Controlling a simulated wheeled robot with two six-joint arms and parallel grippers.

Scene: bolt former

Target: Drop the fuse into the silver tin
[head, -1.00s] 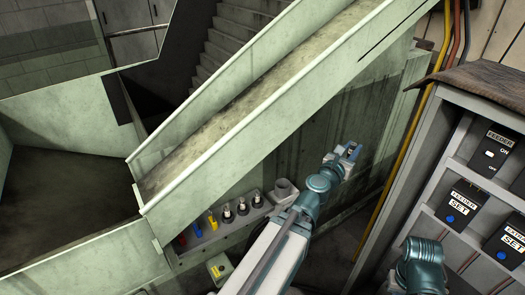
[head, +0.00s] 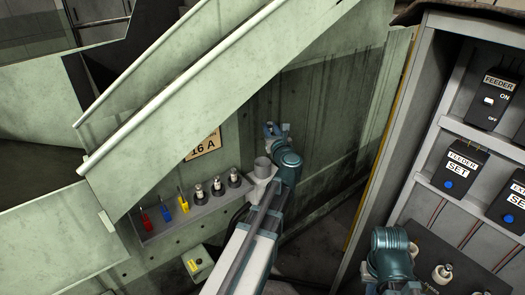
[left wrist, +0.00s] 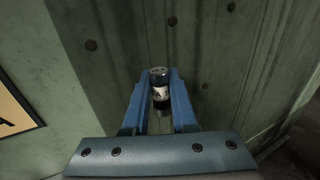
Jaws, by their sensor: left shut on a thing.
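My left gripper (head: 272,130) is shut on a fuse. In the head view the fuse is too small to make out. The silver tin (head: 262,168) stands at the right end of the narrow shelf, partly behind my left arm. In the head view the gripper shows just above the tin and to its right; I cannot tell the gap in depth. My right gripper is not in view.
The shelf (head: 160,229) also holds red, blue and yellow tools and several upright fuses (head: 217,187). A sloping green chute (head: 200,95) runs above. A small box with a yellow label (head: 195,262) sits below. The cabinet with feeder boxes (head: 459,172) is at the right.

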